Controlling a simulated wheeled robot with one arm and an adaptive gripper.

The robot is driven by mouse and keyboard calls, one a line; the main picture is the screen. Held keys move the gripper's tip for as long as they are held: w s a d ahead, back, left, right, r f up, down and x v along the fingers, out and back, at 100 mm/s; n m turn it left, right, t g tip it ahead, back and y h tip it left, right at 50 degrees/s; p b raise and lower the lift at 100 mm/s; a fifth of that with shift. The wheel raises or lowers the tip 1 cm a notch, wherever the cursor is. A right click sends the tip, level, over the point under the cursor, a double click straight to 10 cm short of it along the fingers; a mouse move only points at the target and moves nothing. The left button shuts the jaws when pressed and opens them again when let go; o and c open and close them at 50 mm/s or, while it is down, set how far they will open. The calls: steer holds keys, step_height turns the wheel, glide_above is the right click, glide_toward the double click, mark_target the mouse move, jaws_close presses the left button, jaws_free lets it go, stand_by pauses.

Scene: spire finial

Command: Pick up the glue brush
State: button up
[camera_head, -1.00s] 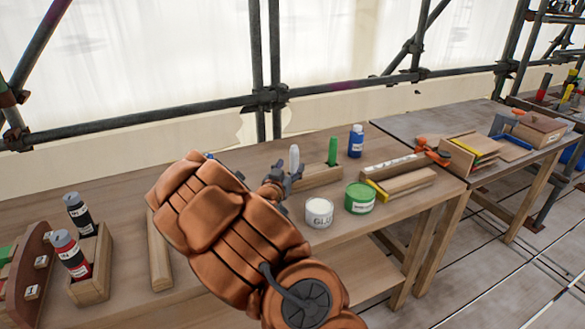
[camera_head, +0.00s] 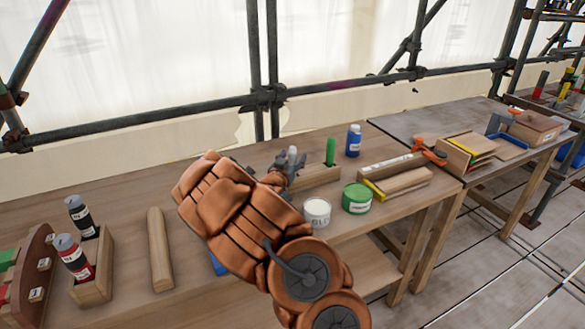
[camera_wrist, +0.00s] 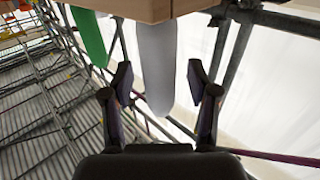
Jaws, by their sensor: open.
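A pale grey handle (camera_head: 292,153), which I take for the glue brush, stands upright in a wooden holder block (camera_head: 318,178) at the back of the bench. Its lower part is hidden by my gripper (camera_head: 290,166). In the wrist view, upside down, the grey handle (camera_wrist: 156,58) shows between the open fingers of my gripper (camera_wrist: 159,88), with gaps on both sides. A green handle (camera_head: 331,151) stands in the same block and shows at left in the wrist view (camera_wrist: 90,36). The white glue pot (camera_head: 317,212) is in front of the block.
A green tin (camera_head: 357,198) stands right of the glue pot, and a blue bottle (camera_head: 354,140) behind. Wooden pieces (camera_head: 400,183) lie to the right. A wooden bar (camera_head: 161,250) and a bottle rack (camera_head: 93,282) are at left. Scaffold pipes (camera_head: 200,111) run behind the bench.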

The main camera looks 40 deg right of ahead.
steer(key=shift+c, duration=0.4)
jaws_close()
